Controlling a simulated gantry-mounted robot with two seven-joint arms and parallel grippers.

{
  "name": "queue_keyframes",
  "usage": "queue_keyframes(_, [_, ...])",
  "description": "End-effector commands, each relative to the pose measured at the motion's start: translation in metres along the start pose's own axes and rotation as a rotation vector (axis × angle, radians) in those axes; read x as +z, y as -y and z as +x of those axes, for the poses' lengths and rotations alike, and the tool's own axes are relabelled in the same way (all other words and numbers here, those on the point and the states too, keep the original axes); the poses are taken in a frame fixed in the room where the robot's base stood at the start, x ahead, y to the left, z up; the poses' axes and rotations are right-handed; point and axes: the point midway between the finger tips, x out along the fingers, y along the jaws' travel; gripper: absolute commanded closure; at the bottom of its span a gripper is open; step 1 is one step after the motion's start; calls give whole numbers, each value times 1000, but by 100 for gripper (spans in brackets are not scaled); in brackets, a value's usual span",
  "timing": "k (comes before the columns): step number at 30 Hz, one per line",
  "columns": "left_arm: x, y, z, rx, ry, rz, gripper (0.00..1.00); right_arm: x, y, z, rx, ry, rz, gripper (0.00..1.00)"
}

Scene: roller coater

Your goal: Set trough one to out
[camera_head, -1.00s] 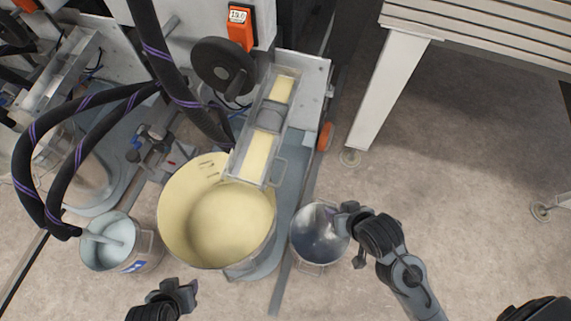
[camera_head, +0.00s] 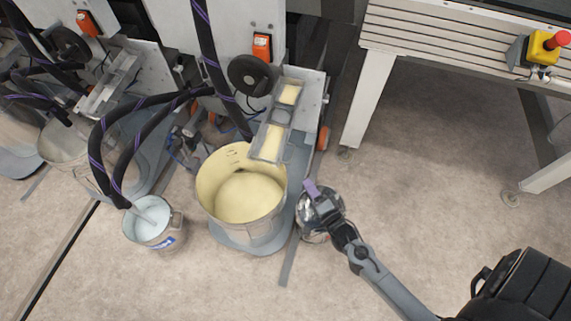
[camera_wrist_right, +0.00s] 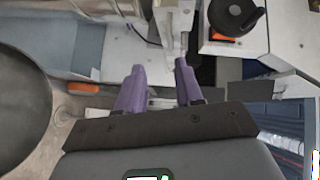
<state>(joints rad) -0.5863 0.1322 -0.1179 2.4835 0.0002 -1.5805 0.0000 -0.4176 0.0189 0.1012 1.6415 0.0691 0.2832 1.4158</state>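A narrow clear-walled trough (camera_head: 256,148) with yellow liquid slopes from the coater's side plate over a large yellow pot. A second trough (camera_head: 97,103) sits on the similar unit at the left. No label tells which is trough one. My left gripper is out of view.
Thick hoses (camera_head: 140,100) hang at the left. The floor at the right is clear below the slatted table (camera_head: 420,38).

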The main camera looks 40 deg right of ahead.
Motion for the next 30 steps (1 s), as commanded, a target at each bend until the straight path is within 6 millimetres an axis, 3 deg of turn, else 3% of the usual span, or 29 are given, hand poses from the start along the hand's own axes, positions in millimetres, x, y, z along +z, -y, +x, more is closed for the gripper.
queue_keyframes(1, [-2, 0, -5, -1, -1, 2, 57, -2, 9, 4, -7, -3, 1, 64])
queue_keyframes(5, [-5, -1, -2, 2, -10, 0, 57, -2, 11, 13, -13, -3, 1, 64])
queue_keyframes(21, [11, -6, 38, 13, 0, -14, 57, -1, 11, 92, -15, -2, 0, 64])
queue_keyframes(30, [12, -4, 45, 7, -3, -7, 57, -2, 13, 112, -11, -2, 0, 64])
